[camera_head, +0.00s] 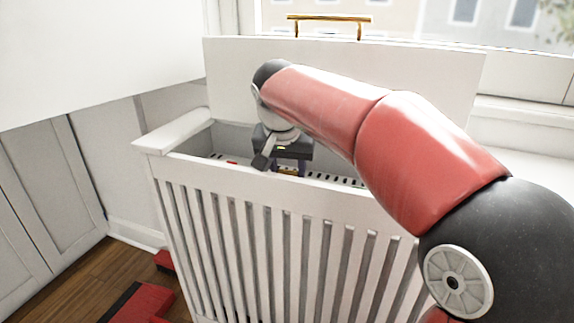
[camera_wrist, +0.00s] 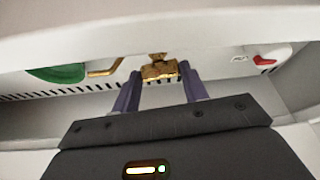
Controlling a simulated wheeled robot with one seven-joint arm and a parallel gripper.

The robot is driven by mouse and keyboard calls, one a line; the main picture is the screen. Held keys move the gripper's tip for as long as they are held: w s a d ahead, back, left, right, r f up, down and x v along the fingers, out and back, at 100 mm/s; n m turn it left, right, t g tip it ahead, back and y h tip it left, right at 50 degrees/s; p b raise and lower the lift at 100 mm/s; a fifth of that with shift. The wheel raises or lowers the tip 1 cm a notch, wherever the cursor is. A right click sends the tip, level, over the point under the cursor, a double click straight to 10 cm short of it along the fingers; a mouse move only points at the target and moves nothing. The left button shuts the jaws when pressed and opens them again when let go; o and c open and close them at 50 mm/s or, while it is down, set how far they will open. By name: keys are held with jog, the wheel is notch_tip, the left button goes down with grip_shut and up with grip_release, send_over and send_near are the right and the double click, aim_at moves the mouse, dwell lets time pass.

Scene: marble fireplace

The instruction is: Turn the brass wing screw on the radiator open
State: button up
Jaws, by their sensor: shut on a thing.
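The brass wing screw (camera_wrist: 158,69) is at the upper middle of the wrist view, on a pale surface inside the white slatted radiator cover (camera_head: 290,202). My gripper (camera_wrist: 160,74) has its two purple fingers on either side of the screw, shut on it. In the head view my gripper (camera_head: 290,165) reaches down into the open top of the cover, and a small bit of brass (camera_head: 288,171) shows below it. The fingers hide the sides of the screw, so its exact turn angle is hard to tell.
Inside the cover are a green round part (camera_wrist: 57,73), a brass loop (camera_wrist: 104,68), a red part (camera_wrist: 263,60) and a slotted grille (camera_head: 334,179). The raised white panel (camera_head: 228,75) with a brass handle (camera_head: 328,18) stands behind. The cover's front rail is close to my gripper.

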jog(key=n, duration=0.1)
jog(key=n+y+p, duration=0.1)
jog(key=n, duration=0.1)
jog(key=shift+d+r+n, duration=0.15)
jog(key=shift+n, duration=0.15)
jog(key=n+y+p, duration=0.1)
jog(key=n+p, duration=0.1)
jog(key=n, duration=0.1)
jog(key=shift+n+g+y, duration=0.3)
jog(key=n+p, duration=0.1)
jog(key=n, duration=0.1)
jog(key=n+y+p, duration=0.1)
jog(key=n, duration=0.1)
jog(key=shift+w+d+g+y, duration=0.1)
jog(key=shift+d+g+y, duration=0.05)
jog(key=shift+g+y, duration=0.2)
jog(key=shift+n+g+y+p, duration=0.25)
jog(key=shift+n+g+p, duration=0.2)
jog(key=shift+n, duration=1.15)
jog(key=o, duration=1)
jog(key=p+v, duration=0.1)
jog(key=v, duration=0.6)
jog(key=shift+d+r, duration=0.15)
jog(key=shift+r, duration=0.1)
